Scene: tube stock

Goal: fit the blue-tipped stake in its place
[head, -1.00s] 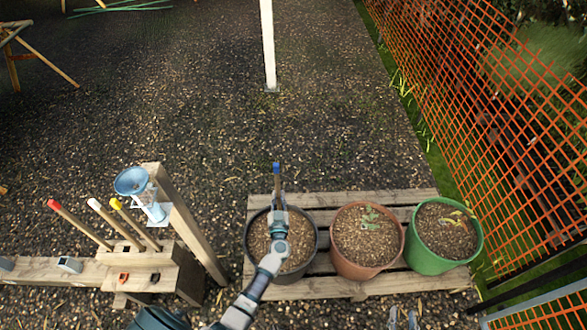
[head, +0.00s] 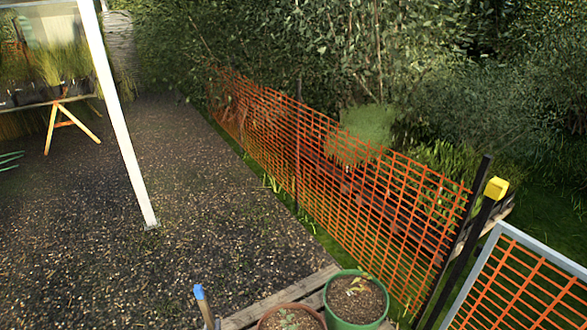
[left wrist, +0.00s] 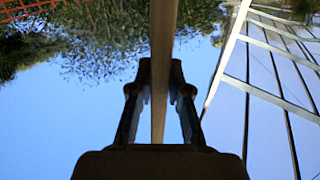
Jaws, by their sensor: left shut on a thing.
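The blue-tipped stake (head: 204,305) stands nearly upright at the bottom edge of the head view, its blue end up and its lower part cut off by the frame. In the left wrist view the stake (left wrist: 163,45) runs as a wooden shaft between the two fingers. My left gripper (left wrist: 160,78) is shut on it, with sky and trees behind. The wooden block with the other coloured stakes is outside the current views. My right gripper is not in view.
A green pot (head: 340,322) and a terracotta pot (head: 270,318) stand on a wooden pallet (head: 243,317) at the bottom. Orange mesh fencing (head: 330,180) runs along the right. A white post (head: 122,130) rises at left. The gravel between is clear.

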